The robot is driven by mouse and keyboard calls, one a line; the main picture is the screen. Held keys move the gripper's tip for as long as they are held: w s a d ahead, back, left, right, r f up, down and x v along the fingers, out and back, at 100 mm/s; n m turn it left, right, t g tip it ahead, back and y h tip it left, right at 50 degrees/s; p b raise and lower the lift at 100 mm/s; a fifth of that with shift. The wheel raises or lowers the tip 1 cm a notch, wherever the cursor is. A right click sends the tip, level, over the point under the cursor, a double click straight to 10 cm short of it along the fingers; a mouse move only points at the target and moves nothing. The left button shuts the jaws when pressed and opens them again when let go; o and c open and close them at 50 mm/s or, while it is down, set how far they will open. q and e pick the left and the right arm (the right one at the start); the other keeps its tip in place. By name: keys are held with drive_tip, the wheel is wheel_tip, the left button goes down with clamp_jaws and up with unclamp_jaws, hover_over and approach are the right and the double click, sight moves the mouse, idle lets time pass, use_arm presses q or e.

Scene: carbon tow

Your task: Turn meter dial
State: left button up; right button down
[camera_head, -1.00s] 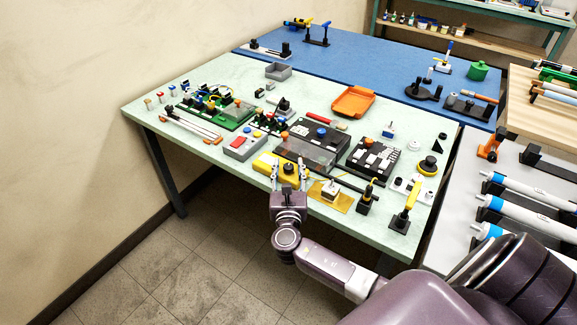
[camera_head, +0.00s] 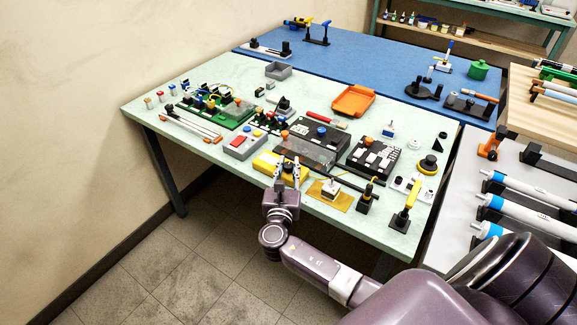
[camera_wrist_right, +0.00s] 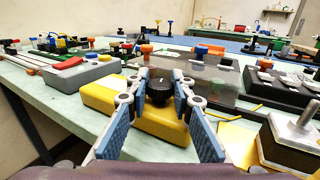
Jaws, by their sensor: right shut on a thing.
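A yellow meter (camera_head: 264,162) lies flat at the front edge of the pale green table. It also shows in the right wrist view (camera_wrist_right: 100,97), with a black round dial (camera_wrist_right: 159,92) standing on its top face. The dial has a light mark. My right gripper (camera_head: 288,169) reaches the meter from the table's front side. In the right wrist view its fingers (camera_wrist_right: 160,84) sit on both sides of the dial and are shut on it. The fingers cover part of the meter in the head view. My left gripper is not in view.
A grey box with a red button (camera_head: 243,145) stands left of the meter. A clear cover (camera_head: 305,153) stands close behind it. A yellow plate with a metal block (camera_head: 330,190) lies close on the right. Free floor lies before the table.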

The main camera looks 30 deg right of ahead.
drive_tip(key=m+g+h+b, duration=0.1)
drive_tip(key=m+g+h, duration=0.1)
drive_tip(key=g, duration=0.1)
drive_tip(key=shift+f+m+h, duration=0.15)
drive_tip(key=shift+m+h, duration=0.15)
drive_tip(key=shift+h, duration=0.1)
drive_tip(key=shift+m+g+b, duration=0.3)
drive_tip(key=shift+g, duration=0.1)
drive_tip(key=c, duration=1.7)
unclamp_jaws()
drive_tip(key=shift+o, duration=0.2)
drive_tip(key=v, duration=1.2)
drive_tip(key=shift+w+f, duration=0.1)
drive_tip(key=shift+f, duration=0.05)
